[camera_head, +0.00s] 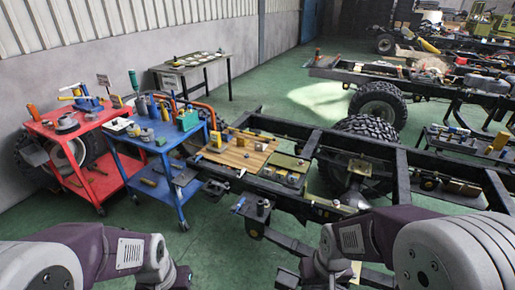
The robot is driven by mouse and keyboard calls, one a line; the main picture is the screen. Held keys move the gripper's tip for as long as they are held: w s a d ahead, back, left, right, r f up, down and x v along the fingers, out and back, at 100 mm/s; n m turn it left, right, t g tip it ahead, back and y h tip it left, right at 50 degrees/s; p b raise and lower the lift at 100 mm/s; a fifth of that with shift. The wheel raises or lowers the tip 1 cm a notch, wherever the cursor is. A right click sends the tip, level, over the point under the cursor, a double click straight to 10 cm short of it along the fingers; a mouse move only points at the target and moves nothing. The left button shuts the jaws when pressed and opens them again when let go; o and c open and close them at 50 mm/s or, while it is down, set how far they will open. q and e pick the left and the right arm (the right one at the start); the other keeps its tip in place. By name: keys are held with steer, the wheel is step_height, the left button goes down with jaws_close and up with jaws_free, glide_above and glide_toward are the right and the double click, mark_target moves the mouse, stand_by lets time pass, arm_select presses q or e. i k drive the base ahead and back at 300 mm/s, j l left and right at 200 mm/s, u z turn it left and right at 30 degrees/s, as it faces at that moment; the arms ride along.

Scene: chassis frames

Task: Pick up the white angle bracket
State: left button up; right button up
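I cannot make out the white angle bracket for sure; the parts here are very small. A small pale piece (260,146) lies on the wooden board (236,163) on the near chassis frame, but its shape is unclear. My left gripper (180,278) is a dark shape at the bottom edge, left of the chassis frame. My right gripper (290,279) is at the bottom edge, near the frame's close end. Both are partly cut off, and their fingers cannot be read. Neither is seen touching a loose part.
The black chassis frame (305,206) runs across the middle with a large tyre (366,128). A blue cart (160,150) and a red cart (88,165) with tools stand at left. A side table (190,66) stands by the wall. Green floor (225,238) is clear before the carts.

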mark_target(259, 146)
steer(key=i+j+z, duration=0.1)
steer(key=i+j, duration=0.3)
steer(key=i+j+z, duration=0.1)
steer(key=i+j, duration=0.65)
steer(key=i+j+z, duration=0.15)
steer(key=i+j, duration=0.2)
steer(key=j, duration=0.15)
steer(key=i+j+z, duration=0.1)
steer(key=i+j, duration=0.25)
steer(key=j, duration=0.15)
steer(key=i+j+z, duration=0.1)
steer(key=i+j, duration=0.2)
steer(key=j, duration=0.2)
